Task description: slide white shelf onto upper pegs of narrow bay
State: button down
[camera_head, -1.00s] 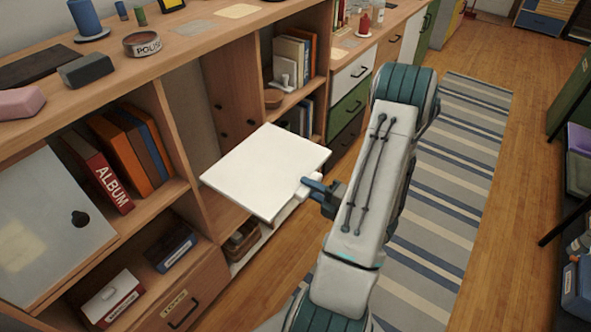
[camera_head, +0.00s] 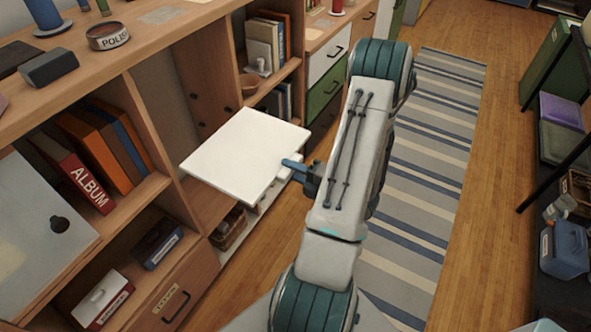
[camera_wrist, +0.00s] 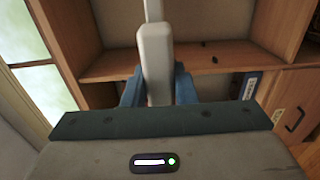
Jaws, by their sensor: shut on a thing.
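The white shelf (camera_head: 245,150) is a flat square board, held roughly level in front of the narrow bay (camera_head: 170,105). My gripper (camera_head: 291,165) is shut on a thicker part of its near right edge. In the wrist view the shelf (camera_wrist: 156,55) shows edge-on as a pale bar between my blue fingers (camera_wrist: 157,88). The bay is open, with small dark pegs (camera_head: 202,125) on its right side wall; part of the bay is hidden by the shelf. I cannot tell whether the shelf's far corner is past the bay's front. No contact with pegs shows.
Left of the bay, a compartment holds orange books and a red album (camera_head: 88,185). A wicker basket (camera_head: 229,228) sits below the shelf. A bowl (camera_head: 248,83) and books stand in the compartment to the right. A striped rug (camera_head: 440,130) covers open floor on the right.

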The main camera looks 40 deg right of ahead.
aim_at(239, 145)
jog(key=shift+p+x, duration=1.1)
jog(key=shift+x, duration=7.7)
jog(key=f+b+x, duration=0.1)
jog(key=f+x, duration=0.1)
jog(key=x, duration=1)
jog(key=c, duration=1.1)
grip_release()
jog(key=shift+c, duration=0.2)
jog(key=o, duration=0.5)
jog(key=shift+f, duration=0.15)
jog(key=shift+o, duration=0.2)
